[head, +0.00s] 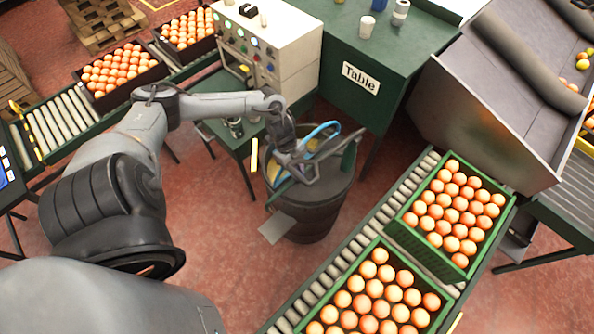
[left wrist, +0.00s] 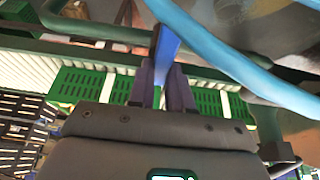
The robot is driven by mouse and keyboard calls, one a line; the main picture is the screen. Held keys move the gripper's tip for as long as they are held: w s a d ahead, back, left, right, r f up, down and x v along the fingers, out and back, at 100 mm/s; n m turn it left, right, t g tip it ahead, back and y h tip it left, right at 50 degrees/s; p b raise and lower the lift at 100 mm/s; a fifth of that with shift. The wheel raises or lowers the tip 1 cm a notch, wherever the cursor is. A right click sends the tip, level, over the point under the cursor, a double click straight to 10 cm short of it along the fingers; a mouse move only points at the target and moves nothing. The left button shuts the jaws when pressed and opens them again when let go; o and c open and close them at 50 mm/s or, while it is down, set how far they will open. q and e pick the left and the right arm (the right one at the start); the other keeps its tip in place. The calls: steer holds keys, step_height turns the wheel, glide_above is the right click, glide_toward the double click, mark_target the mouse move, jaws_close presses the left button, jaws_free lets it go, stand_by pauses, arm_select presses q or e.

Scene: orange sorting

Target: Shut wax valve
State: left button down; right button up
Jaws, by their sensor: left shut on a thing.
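My left gripper (head: 298,170) reaches down over the dark barrel (head: 318,212), among the pipes and hose at its top. In the left wrist view my left gripper (left wrist: 163,80) has its two dark fingers close together, shut on a narrow blue bar (left wrist: 168,45). The bar looks like a valve handle, but I cannot tell for certain that it is the wax valve's. A light blue curved hose (head: 322,130) rises beside the gripper and crosses the left wrist view (left wrist: 230,60). The gripper and pipes partly hide the barrel's top. My right gripper is not in view.
A white control box (head: 265,50) with buttons stands behind the barrel, beside a green table (head: 395,50) with cups. A roller conveyor (head: 345,250) with green crates (head: 398,222) of oranges runs on the right. Another conveyor (head: 60,125) is at left. Red floor lies between.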

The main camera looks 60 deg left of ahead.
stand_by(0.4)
arm_select(q)
steer(key=c, duration=1)
jaws_free()
steer(key=shift+c, duration=0.2)
steer(key=shift+a+r, duration=0.15)
steer(key=shift+r, duration=0.3)
steer(key=p+v, duration=0.1)
steer(key=v, duration=0.9)
